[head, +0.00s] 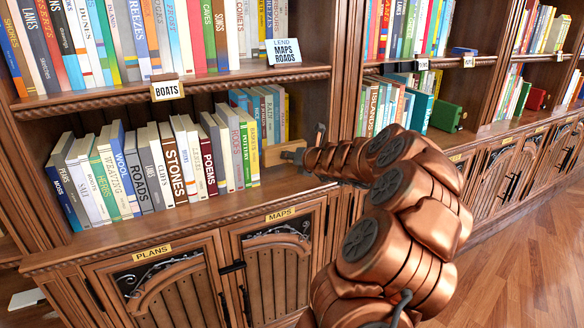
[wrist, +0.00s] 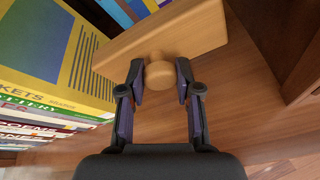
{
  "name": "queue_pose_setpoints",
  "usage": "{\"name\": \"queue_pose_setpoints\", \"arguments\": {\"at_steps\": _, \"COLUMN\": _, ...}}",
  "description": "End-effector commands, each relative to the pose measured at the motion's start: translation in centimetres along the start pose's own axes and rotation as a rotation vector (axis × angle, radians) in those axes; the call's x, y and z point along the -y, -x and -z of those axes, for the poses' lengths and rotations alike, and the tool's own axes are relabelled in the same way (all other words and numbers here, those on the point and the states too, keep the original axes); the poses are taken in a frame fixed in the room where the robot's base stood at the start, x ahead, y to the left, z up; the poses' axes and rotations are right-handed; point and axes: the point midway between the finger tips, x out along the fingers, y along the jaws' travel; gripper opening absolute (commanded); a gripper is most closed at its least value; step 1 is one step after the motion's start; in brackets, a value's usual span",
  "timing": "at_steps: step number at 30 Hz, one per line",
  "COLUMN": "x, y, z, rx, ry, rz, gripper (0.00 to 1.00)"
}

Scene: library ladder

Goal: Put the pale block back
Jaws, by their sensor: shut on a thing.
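The pale wooden block (wrist: 205,28) spans the top of the wrist view, with a round knob (wrist: 158,72) facing me. My gripper (wrist: 160,80) is shut on this knob, one finger on each side. In the head view the pale block (head: 273,154) is at the right end of the front row of books on the middle shelf, partly hidden by my gripper (head: 295,155). It is close to the last yellow book (head: 253,150); I cannot tell whether they touch.
The books (head: 170,165) stand in a row left of the block, slightly tilted. More books (head: 265,108) stand behind it. The shelf board (head: 285,182) is bare at right, up to an upright post (head: 335,110). Cabinet doors marked PLANS and MAPS (head: 280,214) are below.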

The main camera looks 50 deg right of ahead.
Motion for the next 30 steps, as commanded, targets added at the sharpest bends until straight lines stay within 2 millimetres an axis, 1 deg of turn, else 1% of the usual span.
{"name": "queue_pose_setpoints", "arguments": {"at_steps": 2, "x": 0.1, "y": -0.2, "z": 0.0, "rx": 0.0, "ry": 0.001, "rz": -0.001, "gripper": 0.0}}
{"name": "queue_pose_setpoints", "arguments": {"at_steps": 7, "x": 1.1, "y": -1.0, "z": 1.9, "rx": 0.0, "ry": 0.0, "rz": 0.0, "gripper": 0.0}}
{"name": "queue_pose_setpoints", "arguments": {"at_steps": 10, "x": 1.5, "y": -1.3, "z": 2.6, "rx": 0.001, "ry": -0.001, "rz": 0.0, "gripper": 0.0}}
{"name": "queue_pose_setpoints", "arguments": {"at_steps": 25, "x": 1.8, "y": -1.6, "z": 3.1, "rx": 0.0, "ry": 0.001, "rz": 0.0, "gripper": 0.0}}
{"name": "queue_pose_setpoints", "arguments": {"at_steps": 26, "x": 1.8, "y": -1.5, "z": 3.1, "rx": 0.0, "ry": 0.002, "rz": 0.001, "gripper": 0.36}}
{"name": "queue_pose_setpoints", "arguments": {"at_steps": 30, "x": 1.8, "y": -1.5, "z": 3.0, "rx": 0.0, "ry": 0.002, "rz": 0.001, "gripper": 0.51}}
